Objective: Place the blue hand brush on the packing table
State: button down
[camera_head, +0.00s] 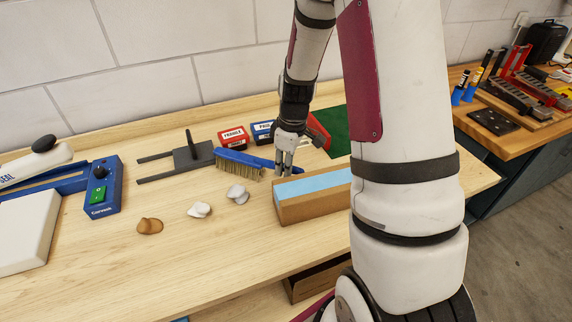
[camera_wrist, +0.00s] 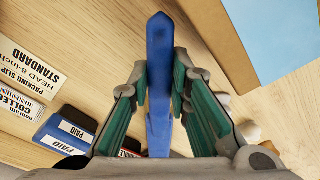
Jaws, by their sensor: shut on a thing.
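The blue hand brush (camera_head: 238,157) has a blue back and handle and tan bristles. In the head view it is over the packing table (camera_head: 130,268), bristles downward, with its handle pointing right. My gripper (camera_head: 286,170) is shut on the handle end. In the wrist view the blue handle (camera_wrist: 160,70) runs up between the two green-padded fingers of my gripper (camera_wrist: 160,90). The bristles are hidden there. I cannot tell whether the bristles touch the tabletop.
A brown box with a light blue top (camera_head: 315,190) stands close right of my gripper. Red (camera_head: 233,137) and blue (camera_head: 263,131) stamp boxes sit behind. Crumpled pieces (camera_head: 199,210) lie in front. A blue sealer (camera_head: 103,187) stands left. The front left tabletop is clear.

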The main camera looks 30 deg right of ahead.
jog(key=shift+f, duration=0.2)
jog(key=shift+f, duration=0.45)
jog(key=c, duration=1.5)
grip_release()
notch_tip(320, 180, up, 13)
jog(key=s+a+r+m+t, duration=0.2)
jog(key=s+a+r+m, duration=0.1)
jog(key=s+a+r, duration=0.7)
jog(key=shift+s+a+r+m+t+h, duration=0.1)
jog(key=shift+s+a+r+m+t, duration=0.4)
jog(key=shift+s, duration=1.2)
jog(key=shift+s+a+r+m+t+h, duration=0.15)
jog(key=shift+s+a+r+m, duration=0.5)
jog(key=shift+s, duration=1)
jog(key=shift+s+a+r+m+t+h, duration=0.1)
jog(key=shift+s+a+r+m+t, duration=0.45)
jog(key=shift+s, duration=1.15)
